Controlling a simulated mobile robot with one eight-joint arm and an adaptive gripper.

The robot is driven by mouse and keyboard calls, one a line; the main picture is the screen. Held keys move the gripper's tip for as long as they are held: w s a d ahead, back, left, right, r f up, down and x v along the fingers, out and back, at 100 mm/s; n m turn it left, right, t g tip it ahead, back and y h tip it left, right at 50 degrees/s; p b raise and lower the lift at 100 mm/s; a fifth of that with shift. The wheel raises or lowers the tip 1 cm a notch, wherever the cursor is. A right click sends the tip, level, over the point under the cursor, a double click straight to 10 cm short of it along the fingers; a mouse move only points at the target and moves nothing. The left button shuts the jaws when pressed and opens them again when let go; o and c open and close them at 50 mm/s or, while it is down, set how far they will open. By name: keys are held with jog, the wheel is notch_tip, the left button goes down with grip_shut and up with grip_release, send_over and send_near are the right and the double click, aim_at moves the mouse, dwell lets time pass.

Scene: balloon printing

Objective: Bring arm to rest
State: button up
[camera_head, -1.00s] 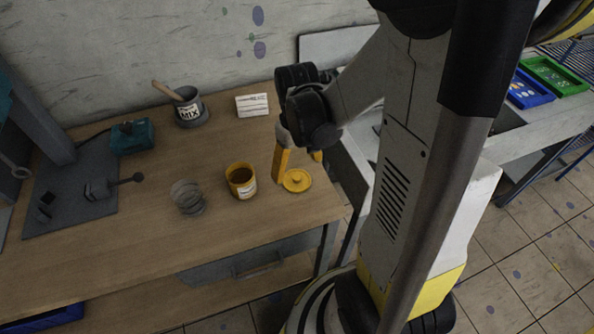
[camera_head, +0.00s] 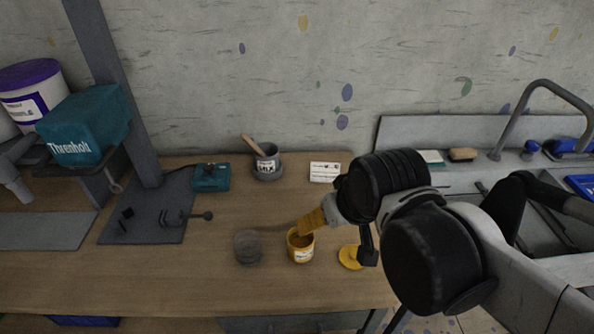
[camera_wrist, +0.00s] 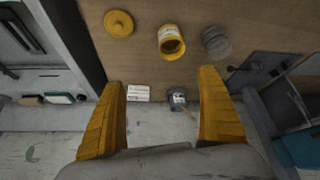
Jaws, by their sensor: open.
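My gripper (camera_wrist: 163,115) is open, with its two yellow fingers wide apart and nothing between them in the wrist view. In the head view my gripper (camera_head: 312,222) is over the table, in front of the upper part of the open yellow pot. The yellow pot (camera_head: 300,252) stands upright on the wooden table and also shows in the wrist view (camera_wrist: 170,32). Its yellow lid (camera_head: 350,257) lies flat to its right, partly behind my gripper. My arm reaches in from the lower right.
A grey round container (camera_head: 248,248) stands left of the pot. Behind are a grey mixing pot (camera_head: 267,165) with a wooden stick and a white card (camera_head: 324,172). A teal machine (camera_head: 85,125) stands left, a sink (camera_head: 520,215) right. The table's front left is clear.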

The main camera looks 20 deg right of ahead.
jog(key=shift+s+a+r+t, duration=0.2)
jog(key=shift+a+r+t, duration=0.1)
jog(key=shift+a, duration=0.1)
jog(key=shift+s+a+r+t, duration=0.15)
jog(key=shift+s+a+t, duration=0.05)
jog(key=shift+a+t, duration=0.15)
jog(key=shift+f, duration=0.1)
